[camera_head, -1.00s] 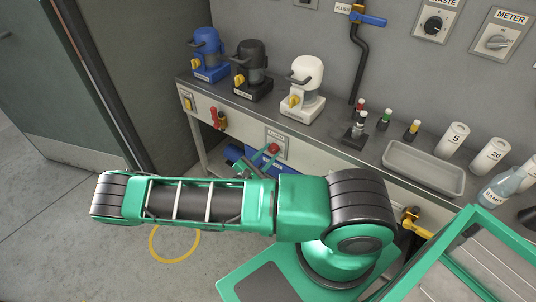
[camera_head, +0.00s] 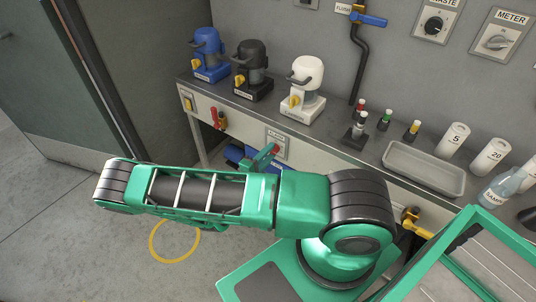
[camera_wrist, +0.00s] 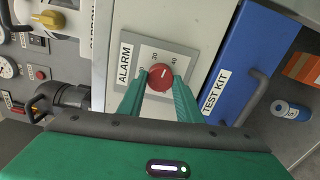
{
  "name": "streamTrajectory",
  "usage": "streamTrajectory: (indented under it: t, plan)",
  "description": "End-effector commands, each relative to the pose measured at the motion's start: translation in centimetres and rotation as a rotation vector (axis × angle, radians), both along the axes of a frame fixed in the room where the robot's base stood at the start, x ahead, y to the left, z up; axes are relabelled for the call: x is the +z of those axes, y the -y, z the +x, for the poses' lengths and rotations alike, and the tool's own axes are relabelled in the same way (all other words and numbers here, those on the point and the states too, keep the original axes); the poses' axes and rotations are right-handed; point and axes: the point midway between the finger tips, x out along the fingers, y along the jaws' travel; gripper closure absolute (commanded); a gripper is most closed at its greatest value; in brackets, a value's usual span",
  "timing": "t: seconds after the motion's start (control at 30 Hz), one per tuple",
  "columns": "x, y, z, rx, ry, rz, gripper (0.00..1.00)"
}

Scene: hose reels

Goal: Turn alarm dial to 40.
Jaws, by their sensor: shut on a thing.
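The alarm dial is a small red round knob (camera_wrist: 161,78) on a light plate marked ALARM (camera_wrist: 125,62), with numbers around it. The 40 is at the knob's upper right and the 30 is above it. A pale mark on the knob is small, and I cannot tell exactly which number it faces. My gripper (camera_wrist: 160,86) has its green fingers on both sides of the knob, shut on it. In the head view the knob (camera_head: 276,148) shows just beyond a green finger; my arm hides most of the gripper there.
A blue TEST KIT box (camera_wrist: 232,60) with a grey handle stands right of the plate in the wrist view. A yellow-handled valve (camera_wrist: 48,20) and dark pipe are at left. In the head view, pumps (camera_head: 302,92) and a tray (camera_head: 425,168) stand on the bench above.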

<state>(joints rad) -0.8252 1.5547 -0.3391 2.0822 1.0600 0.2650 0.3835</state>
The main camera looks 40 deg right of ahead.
Motion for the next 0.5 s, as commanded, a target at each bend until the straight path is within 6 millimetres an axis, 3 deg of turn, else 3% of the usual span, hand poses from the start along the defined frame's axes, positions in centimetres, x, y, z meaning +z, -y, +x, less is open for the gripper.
streamTrajectory:
  t: [0.5]
  plan:
    - [-0.24,-0.32,0.27,0.007,0.302,0.119,0.91]
